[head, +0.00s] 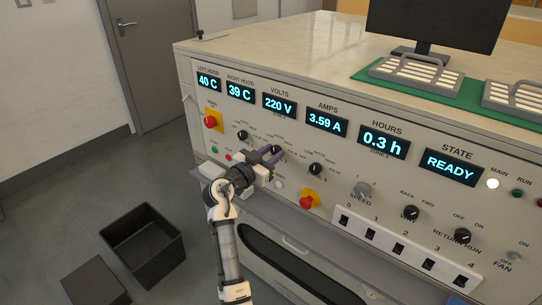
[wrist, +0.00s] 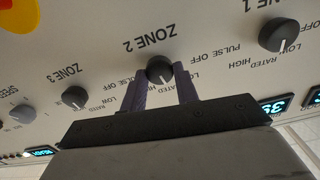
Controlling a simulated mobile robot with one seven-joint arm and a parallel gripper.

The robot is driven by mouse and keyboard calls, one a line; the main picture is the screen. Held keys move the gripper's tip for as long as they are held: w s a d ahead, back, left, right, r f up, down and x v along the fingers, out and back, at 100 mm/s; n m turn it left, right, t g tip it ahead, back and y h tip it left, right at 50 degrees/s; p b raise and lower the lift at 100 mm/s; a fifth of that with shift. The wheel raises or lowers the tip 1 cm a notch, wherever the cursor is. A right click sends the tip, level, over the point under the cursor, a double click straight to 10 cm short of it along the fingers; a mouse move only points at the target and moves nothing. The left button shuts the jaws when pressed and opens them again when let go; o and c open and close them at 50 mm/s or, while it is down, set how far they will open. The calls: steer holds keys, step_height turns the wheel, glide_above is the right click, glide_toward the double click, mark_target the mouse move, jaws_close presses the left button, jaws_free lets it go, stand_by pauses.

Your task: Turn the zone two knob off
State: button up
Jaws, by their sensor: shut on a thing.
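The zone two knob (wrist: 160,69) is a dark round knob under the upside-down ZONE 2 label in the wrist view. My gripper (wrist: 161,74) has its two purple fingers on either side of this knob, shut on it. A pale pointer mark shows faintly on the knob's lower side in the wrist view; I cannot tell exactly which setting it meets. In the head view my gripper (head: 273,155) is against the panel and largely hides the zone two knob.
The zone one knob (wrist: 279,35) and zone three knob (wrist: 74,97) flank it. Red emergency-type buttons (head: 211,121) (head: 308,200) sit on yellow plates. The displays (head: 280,104) read 220 V and READY (head: 450,166). A black bin (head: 142,245) stands on the floor.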

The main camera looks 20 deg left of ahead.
steer(key=n, duration=0.3)
steer(key=shift+n+b, duration=0.3)
steer(key=n, duration=0.3)
steer(key=shift+n, duration=0.3)
steer(key=n+p, duration=0.2)
steer(key=n, duration=0.2)
steer(key=shift+a, duration=0.1)
steer(key=shift+f+n+p, duration=0.1)
steer(key=shift+n+p, duration=0.5)
steer(key=shift+n, duration=0.7)
steer(key=o, duration=1)
